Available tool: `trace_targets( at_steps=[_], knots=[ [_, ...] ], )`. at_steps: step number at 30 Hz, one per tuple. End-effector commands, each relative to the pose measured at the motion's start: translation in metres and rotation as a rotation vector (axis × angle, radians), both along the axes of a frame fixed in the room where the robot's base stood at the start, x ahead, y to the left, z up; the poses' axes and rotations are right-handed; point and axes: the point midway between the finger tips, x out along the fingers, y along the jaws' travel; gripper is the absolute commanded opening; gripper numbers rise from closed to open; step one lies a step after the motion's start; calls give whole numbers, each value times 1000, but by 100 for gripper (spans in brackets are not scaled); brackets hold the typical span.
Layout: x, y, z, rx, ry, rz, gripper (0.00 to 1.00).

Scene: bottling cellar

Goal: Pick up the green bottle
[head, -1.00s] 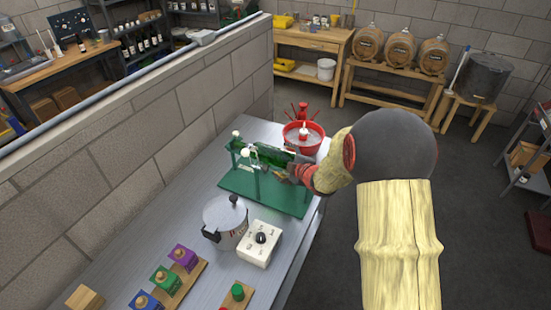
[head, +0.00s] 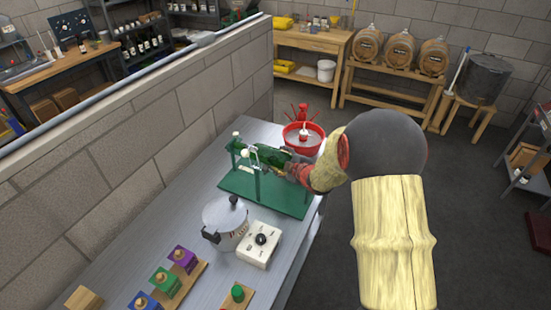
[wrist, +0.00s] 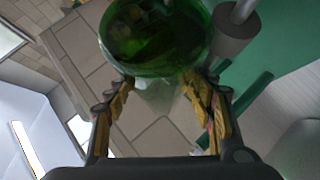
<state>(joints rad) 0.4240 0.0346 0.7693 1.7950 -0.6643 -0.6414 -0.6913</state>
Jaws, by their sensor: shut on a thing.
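The green bottle (head: 273,155) lies on its side in the green stand (head: 235,184) on the grey bench. Its neck end points left in the head view. My gripper (head: 298,170) is at the bottle's right end, partly hidden by my own wrist. In the wrist view the bottle's green end (wrist: 155,38) fills the top middle, and my gripper's two yellow-padded fingers (wrist: 162,92) reach up to either side of it. The gripper is shut on the bottle. Whether the bottle is clear of the stand cannot be told.
A red bowl (head: 303,148) with a red-and-white item stands just behind the stand. A pot (head: 226,222) and a white box with a black knob (head: 259,244) stand in front. Coloured blocks on wood (head: 163,280) are nearer. A block wall (head: 130,130) runs along the left.

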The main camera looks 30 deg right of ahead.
Motion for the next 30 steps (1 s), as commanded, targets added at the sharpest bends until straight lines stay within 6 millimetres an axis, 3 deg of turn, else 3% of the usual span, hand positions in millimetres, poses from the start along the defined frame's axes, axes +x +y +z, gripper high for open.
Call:
trace_targets(
  at_steps=[22,30],
  knots=[
    [0,0,0,0,1,0,1],
    [2,-1,4,-1,-8,0,0]
  ],
)
